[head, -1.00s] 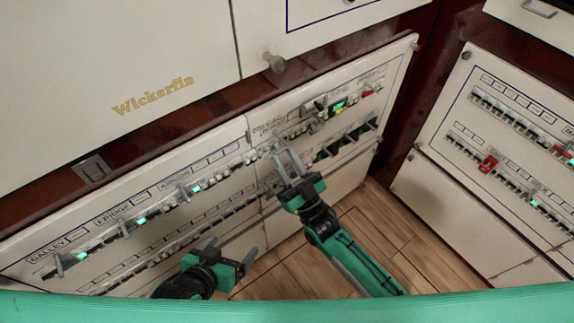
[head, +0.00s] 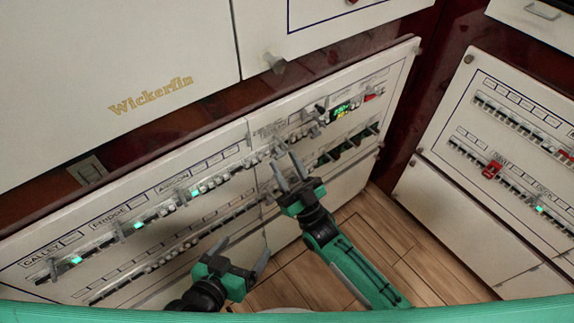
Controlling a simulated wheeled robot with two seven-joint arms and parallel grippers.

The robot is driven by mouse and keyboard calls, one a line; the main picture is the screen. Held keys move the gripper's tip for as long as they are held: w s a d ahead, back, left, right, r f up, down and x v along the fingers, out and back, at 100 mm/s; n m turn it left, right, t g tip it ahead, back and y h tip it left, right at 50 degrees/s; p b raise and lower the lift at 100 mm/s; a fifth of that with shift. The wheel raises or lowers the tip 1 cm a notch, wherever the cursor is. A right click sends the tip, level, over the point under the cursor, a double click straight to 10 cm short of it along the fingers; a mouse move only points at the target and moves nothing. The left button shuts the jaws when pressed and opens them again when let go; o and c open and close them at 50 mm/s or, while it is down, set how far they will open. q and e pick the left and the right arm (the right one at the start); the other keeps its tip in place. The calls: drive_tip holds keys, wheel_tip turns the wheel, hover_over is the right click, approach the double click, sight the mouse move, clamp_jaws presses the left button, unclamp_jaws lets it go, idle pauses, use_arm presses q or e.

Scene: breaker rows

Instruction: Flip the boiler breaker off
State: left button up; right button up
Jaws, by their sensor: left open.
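The breaker panel (head: 350,175) is white and slanted, with rows of small switches and green lights. My left gripper (head: 243,252) is open and empty, lower down in front of the panel's bottom part. The fingers hide some of the panel behind them.
A second breaker panel (head: 450,180) stands at the right, with a red switch piece (head: 492,168) on its lower row. A white cabinet marked Wickerfin (head: 110,50) is above left. Wooden floor (head: 375,225) is clear between the panels.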

drive_tip(key=shift+o, duration=0.9)
use_arm(q)
drive_tip(key=shift+d, duration=0.35)
use_arm(e)
drive_tip(key=v, duration=1.3)
drive_tip(key=shift+s+d+f, duration=0.15)
drive_tip(key=shift+s+f, duration=0.05)
drive_tip(key=shift+f, duration=0.05)
use_arm(q)
drive_tip(key=shift+a+t, duration=0.15)
drive_tip(key=shift+t, duration=0.15)
